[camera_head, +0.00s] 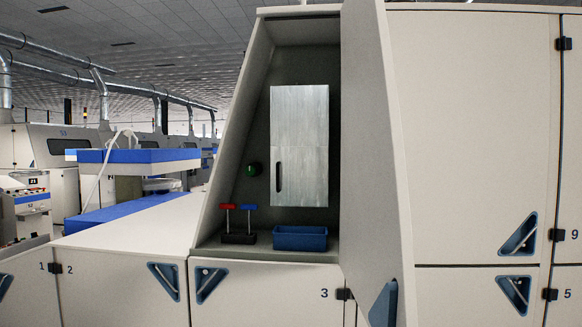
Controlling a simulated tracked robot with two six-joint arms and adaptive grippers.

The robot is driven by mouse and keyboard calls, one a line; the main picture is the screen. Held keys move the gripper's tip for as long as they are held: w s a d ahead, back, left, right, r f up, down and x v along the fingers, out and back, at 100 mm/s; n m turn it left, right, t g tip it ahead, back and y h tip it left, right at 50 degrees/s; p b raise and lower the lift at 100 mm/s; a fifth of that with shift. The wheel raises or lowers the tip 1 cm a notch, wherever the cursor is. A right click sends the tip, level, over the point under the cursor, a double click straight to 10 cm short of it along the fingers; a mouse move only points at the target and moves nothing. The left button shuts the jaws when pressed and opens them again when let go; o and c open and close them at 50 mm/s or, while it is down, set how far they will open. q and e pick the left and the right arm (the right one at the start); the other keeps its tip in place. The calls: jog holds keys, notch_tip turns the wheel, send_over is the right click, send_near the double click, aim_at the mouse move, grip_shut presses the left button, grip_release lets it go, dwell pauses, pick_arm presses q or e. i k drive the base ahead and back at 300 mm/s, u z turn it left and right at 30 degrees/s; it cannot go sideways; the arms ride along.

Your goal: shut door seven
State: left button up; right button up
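One white machine door (375,150) stands open, swung out towards me and seen nearly edge-on. Its hinge side appears to be at the right of an open compartment (225,190). A blue triangular handle (383,305) shows low on the door, cut by the bottom of the picture. No number seven is readable on it or elsewhere. Neither of my grippers is in view.
A low white top (135,225) lies left.

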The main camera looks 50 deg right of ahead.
aim_at(376, 257)
jog(key=z, duration=0.5)
jog(key=i, duration=0.15)
jog(key=u, duration=1.6)
jog(key=k, duration=1.9)
jog(key=u, duration=0.15)
jog(key=i, duration=0.1)
jog(key=z, duration=2.15)
jog(key=i, duration=1.65)
jog(key=u, duration=0.05)
